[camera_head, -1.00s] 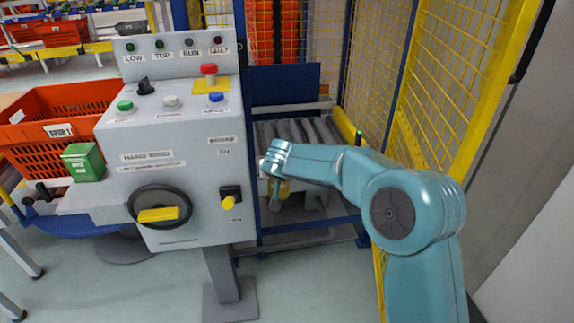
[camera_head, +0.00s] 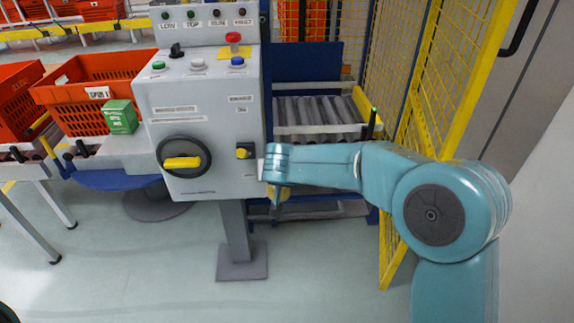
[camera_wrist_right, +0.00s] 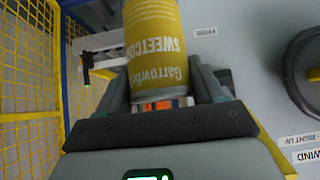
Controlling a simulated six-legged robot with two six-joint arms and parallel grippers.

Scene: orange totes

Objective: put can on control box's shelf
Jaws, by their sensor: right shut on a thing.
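A yellow sweetcorn can (camera_wrist_right: 155,45) fills the middle of the right wrist view, its printed label appearing upside down. My right gripper (camera_wrist_right: 162,82) is shut on it, one finger on each side. In the head view my right gripper (camera_head: 277,194) is beside the lower right of the grey control box (camera_head: 205,130), largely hidden by my wrist, with a bit of yellow showing. The box has a sloped button panel with a red knob (camera_head: 233,39), and a black handwheel (camera_head: 184,163) on its front. I cannot tell which surface is its shelf. My left gripper is not in view.
A green box (camera_head: 121,117) stands left of the control box, before an orange tote (camera_head: 95,80). A roller conveyor (camera_head: 315,115) lies behind my right arm. Yellow mesh fencing (camera_head: 440,110) bounds the right. The floor in front is clear.

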